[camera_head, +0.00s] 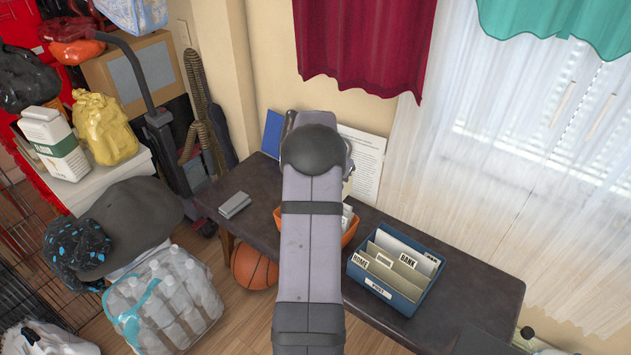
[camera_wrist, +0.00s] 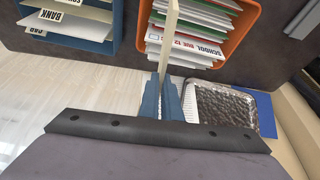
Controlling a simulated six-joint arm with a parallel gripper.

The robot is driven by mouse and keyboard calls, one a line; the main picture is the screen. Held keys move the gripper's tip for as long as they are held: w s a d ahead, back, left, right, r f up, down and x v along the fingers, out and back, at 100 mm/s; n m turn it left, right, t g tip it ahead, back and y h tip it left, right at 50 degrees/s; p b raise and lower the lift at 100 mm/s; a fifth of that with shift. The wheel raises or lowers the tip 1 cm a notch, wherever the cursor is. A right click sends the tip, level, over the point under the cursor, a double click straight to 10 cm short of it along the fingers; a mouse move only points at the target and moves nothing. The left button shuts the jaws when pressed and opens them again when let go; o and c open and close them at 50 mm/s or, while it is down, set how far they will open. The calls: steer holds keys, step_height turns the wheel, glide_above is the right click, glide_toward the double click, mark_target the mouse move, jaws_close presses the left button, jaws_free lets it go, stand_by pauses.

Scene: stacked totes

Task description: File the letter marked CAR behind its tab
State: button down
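In the wrist view my gripper (camera_wrist: 168,82) has its blue fingers close together on a thin cream letter (camera_wrist: 171,35), seen edge-on. Its marking cannot be read, so I cannot tell whether it says CAR. It stands out past the fingertips, across the orange tray (camera_wrist: 254,20). The blue file box (camera_head: 405,302) stands on the table at the right in the head view, with tabbed dividers, including HOME and BANK (camera_head: 407,260). Part of it shows at upper left in the wrist view (camera_wrist: 68,42). In the head view my arm hides the gripper.
The orange tray holds several envelopes (camera_wrist: 190,45), one reading SCHOOL. A dark crinkled, light-rimmed object (camera_wrist: 222,108) and a blue panel (camera_wrist: 266,112) lie beside it. A printed sheet (camera_head: 365,160) leans on the wall. The table right of the box is clear.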

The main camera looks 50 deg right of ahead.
steer(key=s+d+r+m+g+y+p, duration=0.1)
steer(key=s+d+m+g+y+p, duration=0.1)
steer(key=s+m, duration=0.7)
steer(key=s+d+r+m+g+y+p, duration=0.1)
steer(key=s+d+m, duration=0.4)
steer(key=s+m, duration=0.5)
steer(key=shift+s+g+y+p, duration=0.9)
steer(key=shift+s+p, duration=0.35)
steer(key=shift+s, duration=1.4)
steer(key=shift+f, duration=0.1)
step_height(320, 180, down, 12)
steer(key=b, duration=1)
steer(key=shift+f, duration=0.1)
steer(key=c, duration=1.9)
jaws_free()
